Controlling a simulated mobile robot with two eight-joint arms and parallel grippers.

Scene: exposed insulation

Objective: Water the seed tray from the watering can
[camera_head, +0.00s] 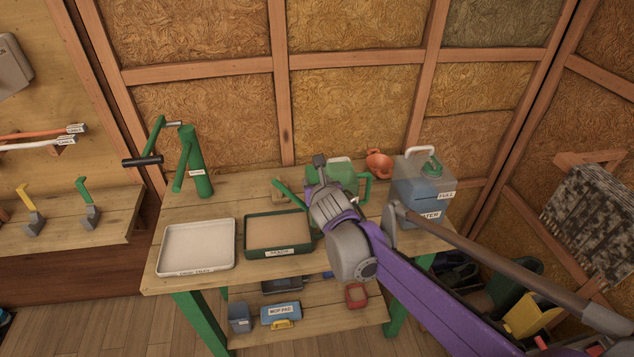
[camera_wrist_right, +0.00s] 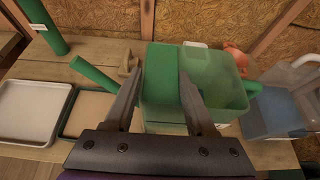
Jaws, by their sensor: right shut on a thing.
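The green watering can (camera_head: 343,176) is near the back of the bench, partly hidden behind my right arm. Its spout (camera_head: 290,193) points left toward the seed tray. The seed tray (camera_head: 278,252) is a dark green tray of brown fill at the bench's front edge. My right gripper (camera_head: 320,163) is at the can from above; in the right wrist view its fingers are shut on the can's green top handle (camera_wrist_right: 190,95). I cannot tell whether the can touches the bench. My left gripper is not in view.
A pale, empty-looking tray (camera_head: 197,247) lies left of the seed tray. A green pump-like cylinder (camera_head: 195,165) stands behind it. A water container (camera_head: 424,190) marked full and an orange funnel-like item (camera_head: 379,163) are at the right. A lower shelf holds a mop pad box (camera_head: 281,313).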

